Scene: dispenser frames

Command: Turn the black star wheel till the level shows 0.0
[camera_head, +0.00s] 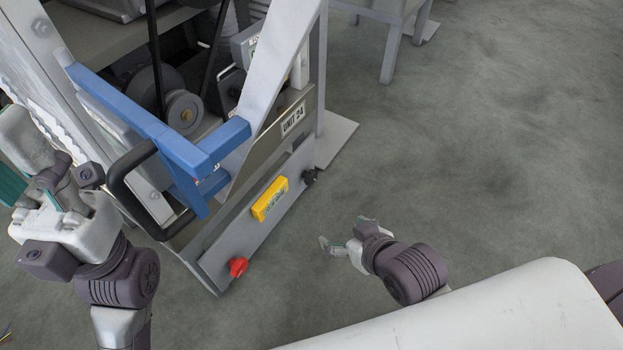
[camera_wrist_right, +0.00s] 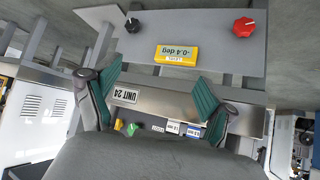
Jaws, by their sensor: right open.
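The black star wheel (camera_head: 309,176) sits at the far end of the grey lower plate on the frame; in the right wrist view the black wheel (camera_wrist_right: 132,25) is at the upper left. The yellow level (camera_head: 270,199) is fixed on the same plate; in the right wrist view the level (camera_wrist_right: 176,55) appears to read -0.4 deg. My right gripper (camera_head: 345,238) is open and empty over the floor, apart from the wheel; its teal-padded fingers (camera_wrist_right: 155,95) frame the plate in the wrist view. My left gripper (camera_head: 55,205) is near the left edge; its jaw state is unclear.
A red knob (camera_head: 237,267) is at the plate's near end. The frame has a blue bracket (camera_head: 165,135), a black handle (camera_head: 130,190) and a slanted grey strut (camera_head: 270,75). The UNIT 24 label (camera_head: 293,119) is above the plate. The floor (camera_head: 480,150) to the right is clear.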

